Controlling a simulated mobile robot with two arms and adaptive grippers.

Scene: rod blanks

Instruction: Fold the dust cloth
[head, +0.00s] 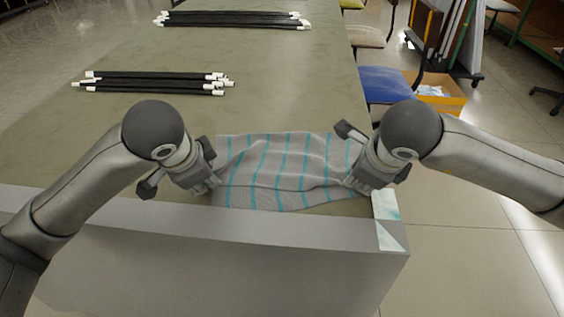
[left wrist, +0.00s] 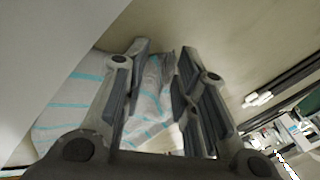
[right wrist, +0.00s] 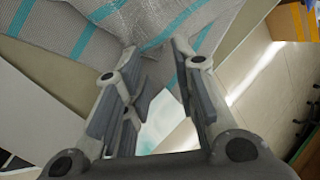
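The dust cloth (head: 285,165), grey with teal stripes, lies spread and slightly rumpled near the table's front edge. My left gripper (head: 214,182) is at its near left corner; in the left wrist view its fingers (left wrist: 164,52) are apart, with cloth (left wrist: 150,95) showing between and behind them. My right gripper (head: 352,182) is at the near right corner; in the right wrist view its fingers (right wrist: 155,50) are apart, with cloth (right wrist: 125,25) beyond the tips. Neither gripper visibly pinches cloth. The arms partly hide both near corners in the head view.
Black rods with white ends lie in a near bundle (head: 155,83) and a far bundle (head: 235,19) on the table (head: 270,85). A pale grey panel (head: 210,255) runs along the front. A blue chair (head: 390,84) stands at the right.

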